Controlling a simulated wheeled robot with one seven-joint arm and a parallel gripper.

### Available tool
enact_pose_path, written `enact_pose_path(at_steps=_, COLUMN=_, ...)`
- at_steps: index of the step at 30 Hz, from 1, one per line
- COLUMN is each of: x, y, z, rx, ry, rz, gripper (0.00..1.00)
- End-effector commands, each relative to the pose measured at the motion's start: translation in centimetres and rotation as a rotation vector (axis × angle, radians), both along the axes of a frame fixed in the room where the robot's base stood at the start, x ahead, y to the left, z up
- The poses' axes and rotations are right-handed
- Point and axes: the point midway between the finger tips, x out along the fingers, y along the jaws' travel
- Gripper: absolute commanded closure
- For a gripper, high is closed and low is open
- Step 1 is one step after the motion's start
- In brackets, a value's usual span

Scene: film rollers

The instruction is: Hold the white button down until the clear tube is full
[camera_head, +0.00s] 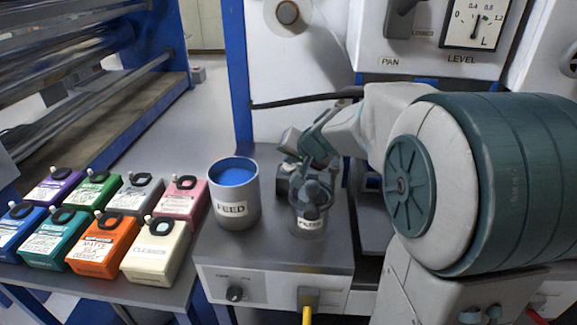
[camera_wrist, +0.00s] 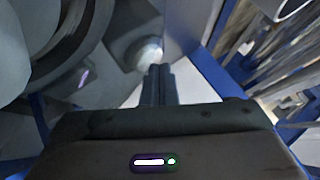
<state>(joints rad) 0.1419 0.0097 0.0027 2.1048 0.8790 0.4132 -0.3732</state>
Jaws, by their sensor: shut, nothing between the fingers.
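My gripper (camera_wrist: 158,72) is shut, its two dark fingers together and empty in the wrist view. A pale, rounded end (camera_wrist: 149,53) on a grey round part lies just beyond the fingertips; I cannot tell whether it is the white button, or whether the fingers touch it. In the head view my arm reaches in from the right over the grey bench, and the fingertips cannot be made out. I cannot identify the white button or the clear tube in the head view; my arm covers part of the machine. A LEVEL gauge (camera_head: 477,22) is at the top right.
A grey cup of blue liquid labelled FEED (camera_head: 231,213) and a labelled vessel (camera_head: 309,222) stand on the bench (camera_head: 270,258). Several coloured bottles fill the left shelf, including a cream one (camera_head: 155,252). A black hose (camera_head: 300,102) and blue post (camera_head: 237,75) are behind.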

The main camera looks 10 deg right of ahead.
Motion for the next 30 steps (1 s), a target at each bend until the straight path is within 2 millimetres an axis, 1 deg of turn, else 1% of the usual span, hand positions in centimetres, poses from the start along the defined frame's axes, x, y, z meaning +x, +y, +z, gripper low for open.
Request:
enact_pose_path(at_steps=1, x=-0.21, y=0.17, z=-0.66, rx=0.004, ry=0.012, rz=0.003, gripper=1.0)
enact_pose_path(at_steps=9, x=-0.29, y=0.25, z=-1.17, rx=0.006, ry=0.017, rz=0.004, gripper=1.0)
enact_pose_path(at_steps=30, x=-0.29, y=0.36, z=-1.65, rx=0.005, ry=0.021, rz=0.009, gripper=1.0)
